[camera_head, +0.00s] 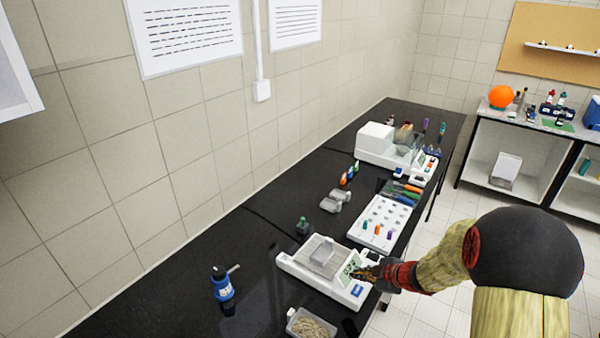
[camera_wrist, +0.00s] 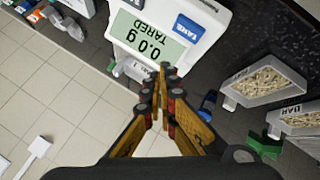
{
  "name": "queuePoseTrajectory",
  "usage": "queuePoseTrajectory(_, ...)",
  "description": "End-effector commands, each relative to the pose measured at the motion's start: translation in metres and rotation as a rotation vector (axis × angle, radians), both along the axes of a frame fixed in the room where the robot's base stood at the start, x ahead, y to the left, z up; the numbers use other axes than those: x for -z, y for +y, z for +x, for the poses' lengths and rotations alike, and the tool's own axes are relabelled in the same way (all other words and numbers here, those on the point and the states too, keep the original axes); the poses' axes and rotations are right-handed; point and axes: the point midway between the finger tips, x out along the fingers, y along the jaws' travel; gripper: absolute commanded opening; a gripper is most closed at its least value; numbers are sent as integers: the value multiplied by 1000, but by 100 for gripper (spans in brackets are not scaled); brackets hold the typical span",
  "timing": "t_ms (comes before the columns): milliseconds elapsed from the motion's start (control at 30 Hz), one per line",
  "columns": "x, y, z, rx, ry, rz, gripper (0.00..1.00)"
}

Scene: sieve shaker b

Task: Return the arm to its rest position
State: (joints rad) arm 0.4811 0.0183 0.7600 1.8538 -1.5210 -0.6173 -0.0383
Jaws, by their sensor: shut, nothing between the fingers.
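My arm reaches in from the right in the head view, and my gripper (camera_head: 364,273) is over the right front part of a white balance (camera_head: 300,270). The balance's display (camera_wrist: 147,38) reads 0.0 g and TARED, upside down. The blue TARE button (camera_wrist: 189,28) lies beside the display, clear of the fingers.
A tray of pale pellets (camera_head: 311,324) and a blue bottle (camera_head: 222,285) stand on the black bench near the balance. A white rack (camera_head: 380,222) and a larger white machine (camera_head: 378,142) stand farther back. Open tiled floor (camera_head: 425,312) lies right of the bench.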

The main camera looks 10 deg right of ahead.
Motion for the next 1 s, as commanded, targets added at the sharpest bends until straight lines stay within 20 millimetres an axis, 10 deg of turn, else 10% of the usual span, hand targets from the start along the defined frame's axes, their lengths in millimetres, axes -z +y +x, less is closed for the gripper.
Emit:
queuePoseTrajectory(300,32,-78,-29,355,158,-124,0)
queuePoseTrajectory(567,-17,-133,-110,905,327,-175,0)
queuePoseTrajectory(767,-66,-85,-188,1207,454,-58,0)
queuePoseTrajectory(1000,-104,20,-258,1302,564,185,0)
